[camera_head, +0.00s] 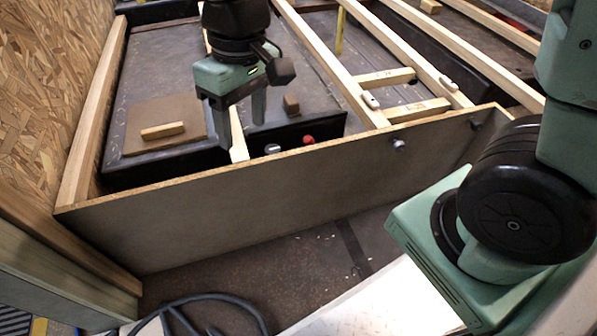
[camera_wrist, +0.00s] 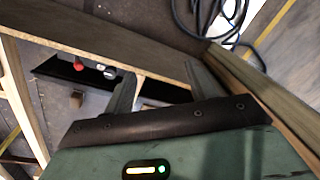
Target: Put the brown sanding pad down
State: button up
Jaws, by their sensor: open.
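A small dark brown block, which looks like the brown sanding pad (camera_head: 291,104), rests on the dark floor behind the low panel. It also shows in the wrist view (camera_wrist: 76,100), off to the left of the fingers. My gripper (camera_head: 248,138) is open, pointing down over the area just behind the panel, to the left of the pad and apart from it.
A brown square board (camera_head: 190,112) carries a pale wooden block (camera_head: 162,130) at left. A red knob-like thing (camera_head: 308,140) and a grey one (camera_head: 272,149) sit behind the low panel (camera_head: 230,205). Wooden rails (camera_head: 325,55) stand at right. A chipboard wall (camera_head: 45,90) bounds the left.

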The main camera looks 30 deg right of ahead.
jog(key=s+d+n, duration=0.2)
jog(key=s, duration=1.1)
jog(key=shift+s+f+h, duration=0.2)
jog(key=shift+f+h, duration=0.1)
jog(key=shift+d, duration=0.1)
